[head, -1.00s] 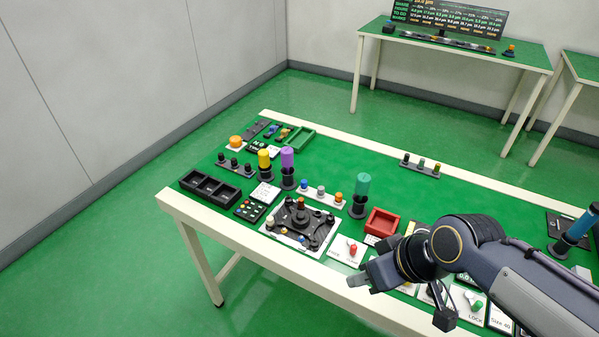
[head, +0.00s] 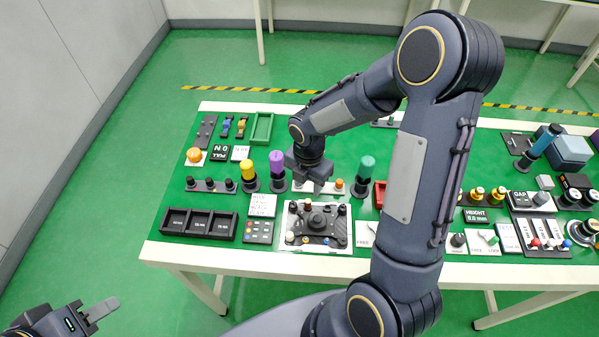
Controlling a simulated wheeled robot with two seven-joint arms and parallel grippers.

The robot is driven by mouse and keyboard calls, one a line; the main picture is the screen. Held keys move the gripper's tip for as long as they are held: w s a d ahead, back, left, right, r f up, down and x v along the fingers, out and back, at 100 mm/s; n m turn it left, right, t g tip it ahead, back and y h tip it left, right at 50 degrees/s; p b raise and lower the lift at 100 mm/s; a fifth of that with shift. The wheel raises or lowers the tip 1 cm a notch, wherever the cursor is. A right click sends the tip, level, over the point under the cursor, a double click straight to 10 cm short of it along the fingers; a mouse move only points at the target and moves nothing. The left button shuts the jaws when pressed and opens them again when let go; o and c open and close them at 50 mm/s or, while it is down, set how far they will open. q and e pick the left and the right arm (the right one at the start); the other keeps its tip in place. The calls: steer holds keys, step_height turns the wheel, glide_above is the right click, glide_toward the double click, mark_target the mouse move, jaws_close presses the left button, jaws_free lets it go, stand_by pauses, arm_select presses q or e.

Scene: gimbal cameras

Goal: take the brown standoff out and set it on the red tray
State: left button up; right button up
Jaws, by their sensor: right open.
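A black fixture (head: 318,222) with several small pegs stands on a white plate near the table's front edge. A brownish peg shows at its back, but the pegs are too small to tell surely which is the brown standoff. The red tray (head: 379,195) is right of the fixture, mostly hidden behind my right arm. My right gripper (head: 310,186) is open and points down just behind the fixture, over a strip of coloured knobs that it partly hides. My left gripper (head: 97,312) is at the lower left, off the table; its jaw gap is not clear.
Purple (head: 277,170), yellow (head: 249,175) and teal (head: 364,175) cylinders stand upright around my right gripper. A black compartment box (head: 198,223) is at the front left, a green tray (head: 261,128) at the back. The back middle of the green table is fairly clear.

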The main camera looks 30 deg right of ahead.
mark_target(308, 201)
step_height(308, 201, down, 7)
steer(key=shift+s+f, duration=0.1)
steer(key=shift+f, duration=0.05)
stand_by(0.4)
jaws_close()
steer(key=n+p, duration=0.1)
steer(key=n, duration=0.3)
steer(key=shift+d+p, duration=0.1)
steer(key=shift+p, duration=0.25)
steer(key=shift+n+p, duration=0.6)
steer(key=shift+n, duration=0.8)
steer(key=shift+n+p, duration=1)
steer(key=shift+n, duration=0.8)
steer(key=shift+n+p, duration=1)
steer(key=shift+n, duration=1.2)
